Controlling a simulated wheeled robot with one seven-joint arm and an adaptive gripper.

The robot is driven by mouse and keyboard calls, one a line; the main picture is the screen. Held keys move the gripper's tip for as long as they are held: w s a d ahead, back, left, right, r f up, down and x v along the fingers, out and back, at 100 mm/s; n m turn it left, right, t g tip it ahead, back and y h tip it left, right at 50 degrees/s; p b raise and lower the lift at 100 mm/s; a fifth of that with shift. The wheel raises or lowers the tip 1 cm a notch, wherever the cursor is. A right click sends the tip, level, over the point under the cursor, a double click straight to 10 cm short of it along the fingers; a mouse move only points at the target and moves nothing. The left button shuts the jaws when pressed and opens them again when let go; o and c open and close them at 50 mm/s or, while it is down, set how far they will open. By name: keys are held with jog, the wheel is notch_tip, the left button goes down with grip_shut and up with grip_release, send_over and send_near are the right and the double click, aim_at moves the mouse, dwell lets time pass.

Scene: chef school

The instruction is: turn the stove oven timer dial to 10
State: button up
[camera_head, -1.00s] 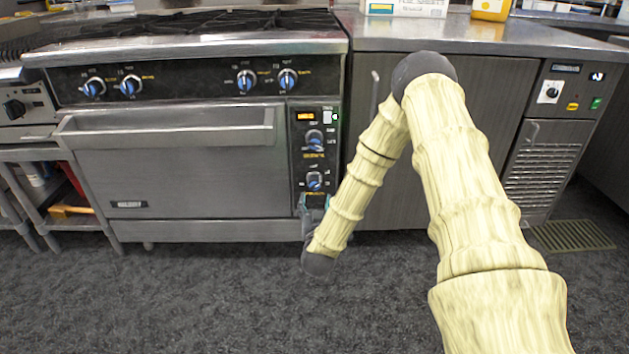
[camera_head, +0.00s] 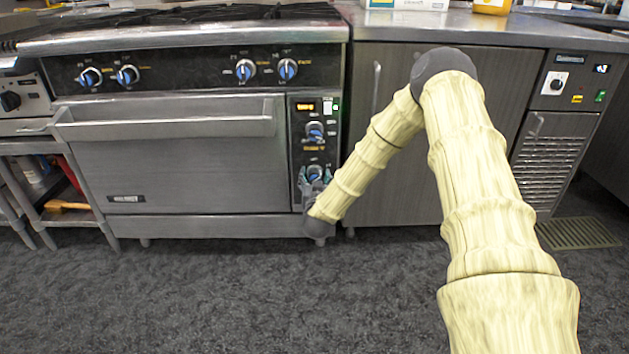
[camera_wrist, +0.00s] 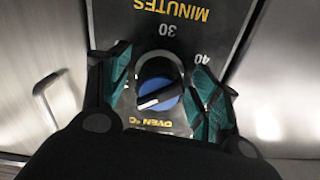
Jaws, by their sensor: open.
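The stove (camera_head: 180,165) stands at the left in the head view, with a narrow control panel (camera_head: 296,146) right of its oven door. The lower dial on that panel (camera_head: 315,173) is black and blue. In the wrist view this dial (camera_wrist: 159,86) carries a white pointer line, and the panel reads MINUTES, 30 and 40 upside down. My gripper (camera_head: 313,183) is at the lower dial. In the wrist view my gripper (camera_wrist: 162,90) is open, its teal finger pads on either side of the dial, with visible gaps.
An upper blue dial (camera_head: 315,131) and a lit display (camera_head: 305,107) sit above on the panel. The oven door handle (camera_head: 165,122) juts out to the left. A grey cabinet (camera_head: 395,190) is right of the stove. The floor in front is clear.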

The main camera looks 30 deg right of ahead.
jog(key=shift+c, duration=0.3)
jog(key=c, duration=0.9)
jog(key=shift+m+p, duration=0.45)
jog(key=shift+m, duration=0.35)
jog(key=shift+c, duration=0.2)
jog(key=o, duration=1)
jog(key=v, duration=1.2)
